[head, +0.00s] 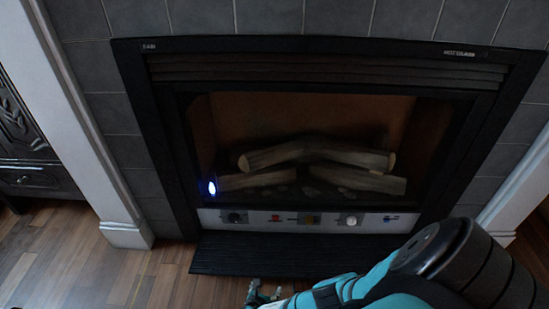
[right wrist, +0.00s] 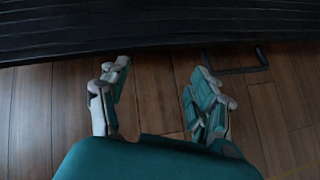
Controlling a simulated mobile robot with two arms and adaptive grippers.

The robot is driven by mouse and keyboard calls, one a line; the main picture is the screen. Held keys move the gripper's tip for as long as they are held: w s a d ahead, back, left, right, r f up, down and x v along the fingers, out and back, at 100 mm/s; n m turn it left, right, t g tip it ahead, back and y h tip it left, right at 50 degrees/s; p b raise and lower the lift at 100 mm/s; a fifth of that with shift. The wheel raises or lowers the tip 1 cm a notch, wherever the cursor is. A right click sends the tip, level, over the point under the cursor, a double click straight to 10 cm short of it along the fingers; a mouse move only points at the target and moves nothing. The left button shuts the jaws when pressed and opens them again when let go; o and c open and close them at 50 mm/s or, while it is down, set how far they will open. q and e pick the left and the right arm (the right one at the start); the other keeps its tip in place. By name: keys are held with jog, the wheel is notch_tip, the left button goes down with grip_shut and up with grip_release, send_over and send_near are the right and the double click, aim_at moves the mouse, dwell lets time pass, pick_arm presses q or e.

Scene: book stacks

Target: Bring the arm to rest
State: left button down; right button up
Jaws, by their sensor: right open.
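My right gripper (head: 263,293) shows at the bottom of the head view, low in front of the fireplace's dark base ledge. In the right wrist view its two fingers (right wrist: 160,95) stand wide apart, with bare wood floor between them and nothing held. My right arm comes in from the lower right of the head view. My left gripper is in neither view.
A fireplace (head: 300,120) with logs, a control panel (head: 310,220) and a dark ledge (head: 290,256) stands ahead. A blue-white glow (head: 212,187) shows at its left. A dark cabinet (head: 30,150) stands at the left. The wood floor (head: 80,255) is clear at left.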

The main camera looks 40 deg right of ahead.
jog(key=shift+s+m, duration=0.3)
jog(key=shift+s, duration=0.15)
